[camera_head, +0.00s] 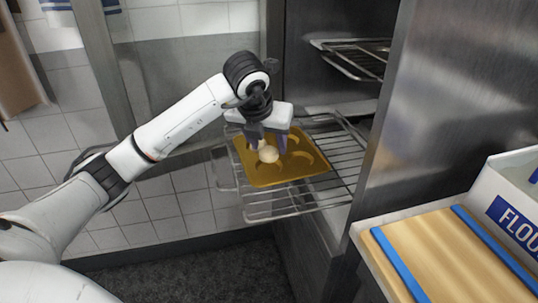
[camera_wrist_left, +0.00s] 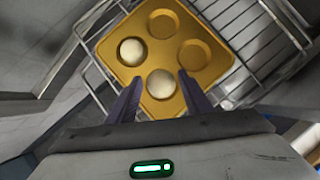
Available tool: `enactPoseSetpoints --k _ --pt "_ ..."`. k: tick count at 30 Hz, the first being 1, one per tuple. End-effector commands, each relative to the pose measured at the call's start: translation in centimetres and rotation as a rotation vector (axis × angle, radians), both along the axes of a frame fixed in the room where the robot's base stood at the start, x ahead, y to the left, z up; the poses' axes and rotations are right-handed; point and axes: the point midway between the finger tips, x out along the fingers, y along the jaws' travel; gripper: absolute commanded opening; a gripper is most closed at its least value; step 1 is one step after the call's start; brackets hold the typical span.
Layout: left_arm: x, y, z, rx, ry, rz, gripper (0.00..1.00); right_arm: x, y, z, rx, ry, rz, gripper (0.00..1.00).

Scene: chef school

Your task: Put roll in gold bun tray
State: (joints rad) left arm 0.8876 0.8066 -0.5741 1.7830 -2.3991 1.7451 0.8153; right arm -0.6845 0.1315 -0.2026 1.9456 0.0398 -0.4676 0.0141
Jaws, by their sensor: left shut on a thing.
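The gold bun tray (camera_head: 262,178) rests on a wire rack pulled out of the steel cabinet. The wrist view shows the tray (camera_wrist_left: 185,22) with round cups. One pale roll (camera_wrist_left: 131,52) sits in its left cup. A second pale roll (camera_wrist_left: 161,84) is at the near cup, between the fingertips of my left gripper (camera_wrist_left: 157,88). In the head view my left gripper (camera_head: 268,146) points down over the tray, shut on a roll (camera_head: 268,155). I cannot tell whether this roll touches the cup. The far and right cups look empty. My right gripper is out of view.
Another wire rack (camera_head: 350,58) sits higher in the cabinet. The steel cabinet side (camera_head: 425,100) stands right of the tray. A wooden board (camera_head: 450,255) with blue strips and a white flour box (camera_head: 510,200) are at the lower right.

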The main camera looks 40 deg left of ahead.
Motion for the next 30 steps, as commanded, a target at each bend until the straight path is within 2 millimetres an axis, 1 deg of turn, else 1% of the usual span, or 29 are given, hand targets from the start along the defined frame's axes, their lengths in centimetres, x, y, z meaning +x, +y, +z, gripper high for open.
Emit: enactPoseSetpoints --k 2,9,16,17,18,20,30 --pt "0.0 0.0 -0.6 0.000 0.001 0.000 0.24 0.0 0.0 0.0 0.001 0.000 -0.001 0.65" --pt "-0.1 0.0 -3.7 0.000 0.001 -0.001 0.24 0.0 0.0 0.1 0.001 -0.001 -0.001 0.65" --pt "0.0 0.0 -3.8 0.000 -0.001 -0.001 0.24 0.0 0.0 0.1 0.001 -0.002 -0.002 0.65" --pt "0.0 0.0 -3.8 0.000 -0.001 -0.001 0.49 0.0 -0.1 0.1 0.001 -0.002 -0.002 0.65" --pt "0.0 0.0 -3.8 0.000 -0.001 -0.001 0.56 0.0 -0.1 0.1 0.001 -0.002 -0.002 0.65" --pt "0.0 0.0 -3.8 0.000 0.000 -0.001 0.65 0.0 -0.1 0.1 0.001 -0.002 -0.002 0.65" --pt "-0.1 -0.1 -3.5 0.000 -0.001 -0.001 0.65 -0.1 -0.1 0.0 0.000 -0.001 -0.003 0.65"
